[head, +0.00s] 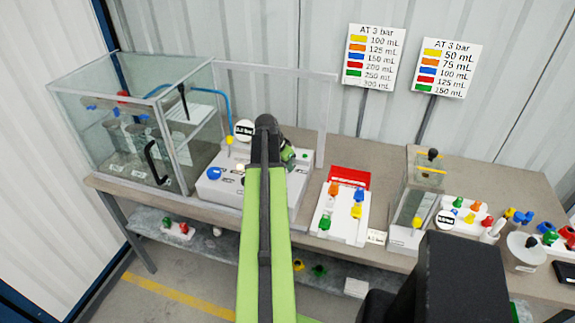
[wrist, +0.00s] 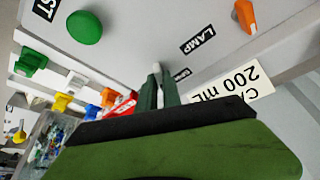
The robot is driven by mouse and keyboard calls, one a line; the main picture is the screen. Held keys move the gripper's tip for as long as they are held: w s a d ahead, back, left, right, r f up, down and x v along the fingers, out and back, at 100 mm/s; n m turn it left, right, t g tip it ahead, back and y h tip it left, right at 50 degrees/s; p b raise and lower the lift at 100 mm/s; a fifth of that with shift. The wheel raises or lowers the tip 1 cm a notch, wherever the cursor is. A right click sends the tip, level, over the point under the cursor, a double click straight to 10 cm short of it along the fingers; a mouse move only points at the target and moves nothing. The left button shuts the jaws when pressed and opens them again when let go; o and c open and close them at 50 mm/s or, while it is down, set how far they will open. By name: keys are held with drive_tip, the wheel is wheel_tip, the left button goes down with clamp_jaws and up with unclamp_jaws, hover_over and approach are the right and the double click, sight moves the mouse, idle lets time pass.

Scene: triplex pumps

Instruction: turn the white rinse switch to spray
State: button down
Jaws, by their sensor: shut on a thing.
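My gripper (wrist: 158,88) shows in the wrist view with its dark green fingers close together. Between their tips is a small pale piece, the white rinse switch (wrist: 156,68), on the light panel (wrist: 130,50). The fingers hide most of the switch, so its setting cannot be read. A small black label (wrist: 182,74), too small to read, lies just right of the tips. In the head view my green arm covers much of the white control box (head: 210,191), and the switch cannot be made out there.
In the wrist view a green button (wrist: 85,27) and an orange switch (wrist: 245,15) are on the same panel, near a LAMP label (wrist: 197,40). In the head view a glass cabinet (head: 150,155) stands left, and a valve rack (head: 325,228) stands right of the box.

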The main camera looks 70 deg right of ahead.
drive_tip(key=n+t, duration=0.1)
drive_tip(key=n, duration=0.1)
drive_tip(key=n+t, duration=0.1)
drive_tip(key=n, duration=0.2)
drive_tip(key=shift+s+a+n, duration=0.1)
drive_tip(key=shift+s+n, duration=0.1)
drive_tip(key=shift+n, duration=0.1)
idle(0.5)
drive_tip(key=c, duration=1.5)
unclamp_jaws()
drive_tip(key=p+v, duration=1.6)
drive_tip(key=v, duration=0.1)
drive_tip(key=shift+s+a+r, duration=0.1)
drive_tip(key=shift+s+a, duration=0.15)
